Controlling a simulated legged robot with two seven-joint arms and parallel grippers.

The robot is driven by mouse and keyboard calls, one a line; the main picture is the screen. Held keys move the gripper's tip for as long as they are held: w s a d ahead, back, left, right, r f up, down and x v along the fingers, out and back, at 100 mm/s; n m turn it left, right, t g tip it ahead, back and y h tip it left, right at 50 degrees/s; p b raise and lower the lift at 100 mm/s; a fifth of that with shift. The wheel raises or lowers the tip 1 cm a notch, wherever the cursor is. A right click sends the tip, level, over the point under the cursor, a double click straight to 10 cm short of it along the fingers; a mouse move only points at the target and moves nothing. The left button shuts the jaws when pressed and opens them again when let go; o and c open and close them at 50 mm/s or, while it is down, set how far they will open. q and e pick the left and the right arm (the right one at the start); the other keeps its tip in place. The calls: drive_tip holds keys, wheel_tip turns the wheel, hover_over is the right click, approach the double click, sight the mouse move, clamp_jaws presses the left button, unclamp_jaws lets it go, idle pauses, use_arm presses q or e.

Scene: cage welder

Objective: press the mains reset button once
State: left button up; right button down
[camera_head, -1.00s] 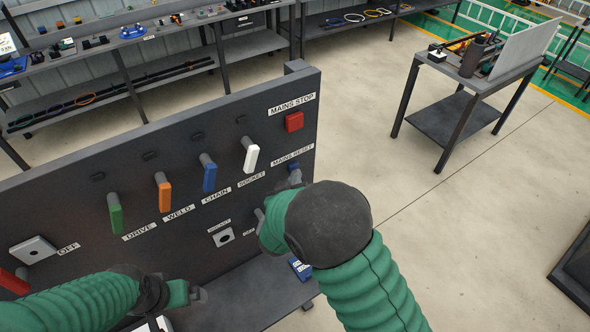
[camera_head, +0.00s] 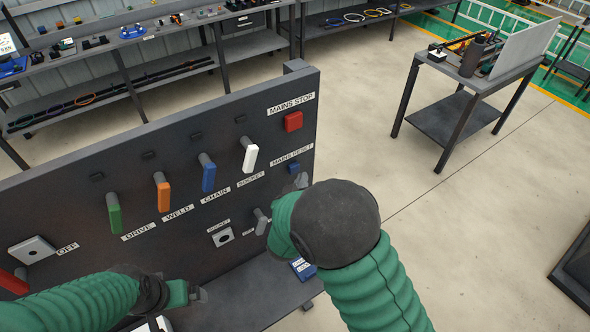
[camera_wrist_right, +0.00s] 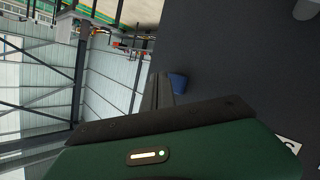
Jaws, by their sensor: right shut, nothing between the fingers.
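In the right wrist view the blue button (camera_wrist_right: 178,83) stands out from the panel just beyond the shut fingers (camera_wrist_right: 158,90). My left gripper (camera_head: 200,294) is low in front of the panel; its finger opening is unclear.
Green, orange, blue (camera_head: 208,176) and white (camera_head: 250,156) levers stand in a row left of the button. A blue object (camera_head: 303,268) lies on the ledge under my right arm.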

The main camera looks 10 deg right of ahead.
drive_tip(key=s, duration=0.1)
drive_tip(key=s+d, duration=0.1)
drive_tip(key=s, duration=0.2)
drive_tip(key=shift+s+d, duration=0.3)
drive_tip(key=shift+s, duration=0.05)
idle(0.5)
drive_tip(key=s+a+f+g+y+b, duration=0.1)
drive_tip(key=s+f+g+y+b, duration=0.55)
drive_tip(key=f+b, duration=0.55)
drive_tip(key=s+d+f+g+b, duration=0.1)
drive_tip(key=s+d+f+g, duration=0.1)
drive_tip(key=s, duration=0.4)
drive_tip(key=s+d+f+g+b, duration=0.1)
drive_tip(key=s+d+f+g, duration=0.1)
drive_tip(key=s, duration=0.5)
drive_tip(key=shift+s+f+m+h, duration=0.25)
drive_tip(key=shift+f+m+h, duration=0.15)
drive_tip(key=shift+f, duration=0.3)
drive_tip(key=shift+d, duration=0.2)
